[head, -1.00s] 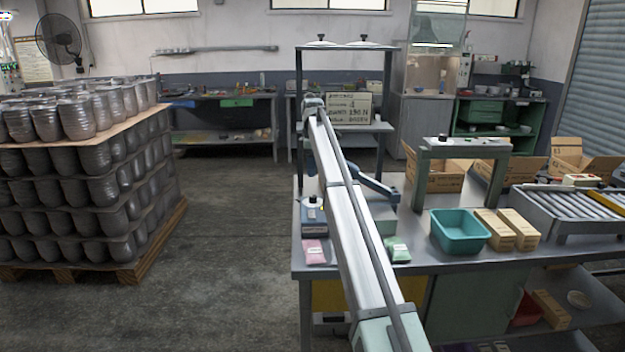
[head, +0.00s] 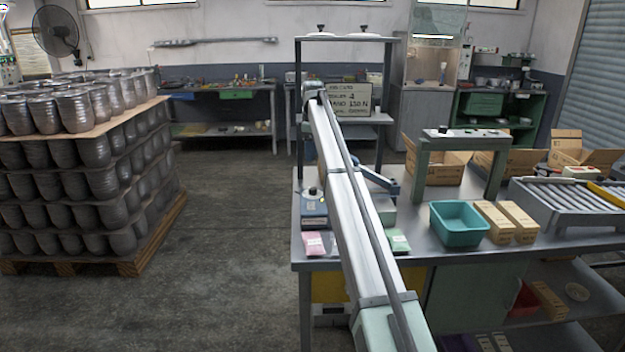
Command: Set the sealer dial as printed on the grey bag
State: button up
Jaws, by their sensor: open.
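The sealer's blue box (head: 313,219) stands at the left end of the steel bench. Its pale dial with a dark knob (head: 312,193) is on top, too small for its setting to be read. A blue-grey arm-like part (head: 378,181) shows right of my arm; I cannot tell if it is the sealer's. A pink bag (head: 314,244) lies in front of the blue box, and a green bag (head: 398,241) lies to the right of my arm. No grey bag can be made out.
A sign (head: 347,101) with small print hangs in the frame behind. A teal bin (head: 459,224), cardboard boxes (head: 505,222) and a roller conveyor (head: 570,205) are to the right. A loaded pallet (head: 150,235) stands left, with clear floor between it and the bench.

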aim_at(313, 188)
notch_tip(313, 188, down, 14)
jog(key=m, duration=1.5)
jog(key=shift+r+m, duration=0.15)
jog(key=shift+m, duration=0.25)
jog(key=shift+c, duration=0.3)
jog(key=c, duration=1)
jog(key=shift+n, duration=1.6)
